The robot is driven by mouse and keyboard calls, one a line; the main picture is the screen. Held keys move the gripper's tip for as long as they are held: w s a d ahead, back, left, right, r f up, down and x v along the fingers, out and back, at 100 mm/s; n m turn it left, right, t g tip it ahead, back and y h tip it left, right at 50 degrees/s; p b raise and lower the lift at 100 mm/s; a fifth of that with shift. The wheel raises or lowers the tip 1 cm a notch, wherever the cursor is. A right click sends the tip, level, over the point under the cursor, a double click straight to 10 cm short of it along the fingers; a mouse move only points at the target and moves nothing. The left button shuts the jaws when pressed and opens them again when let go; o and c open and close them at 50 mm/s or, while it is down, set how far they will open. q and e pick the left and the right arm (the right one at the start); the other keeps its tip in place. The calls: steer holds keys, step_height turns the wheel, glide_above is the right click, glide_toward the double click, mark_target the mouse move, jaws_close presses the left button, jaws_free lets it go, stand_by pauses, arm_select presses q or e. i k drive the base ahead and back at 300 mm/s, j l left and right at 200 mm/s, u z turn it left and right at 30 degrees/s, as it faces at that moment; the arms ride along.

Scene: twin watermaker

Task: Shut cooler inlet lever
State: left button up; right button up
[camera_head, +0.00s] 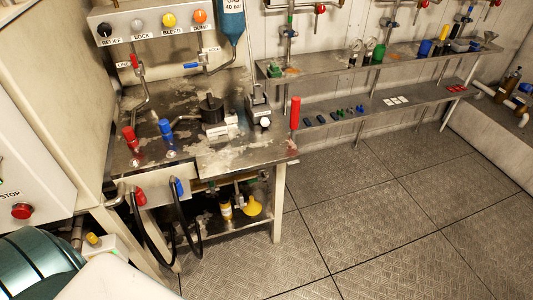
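I cannot read any label that marks the cooler inlet lever, so I cannot tell which valve it is. Under the knob panel a red-handled valve (134,61) stands on a pipe at the left of the steel bench. A blue-handled valve (192,66) sits on a second pipe to its right, its handle lying roughly level. Each has a small label beside it, too small to read surely. Further valves with red and blue handles hang on the wall pipes, such as a red one (320,9) at the top. Neither gripper is in view.
The steel bench (240,150) carries red (129,134) and blue (165,127) fittings and a black cylinder (211,108). Black hoses (196,225) hang at its front. A long shelf (390,105) runs along the back wall. The plate floor (370,230) is clear at the right.

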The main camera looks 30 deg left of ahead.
mark_target(212, 183)
steer(key=u, duration=0.95)
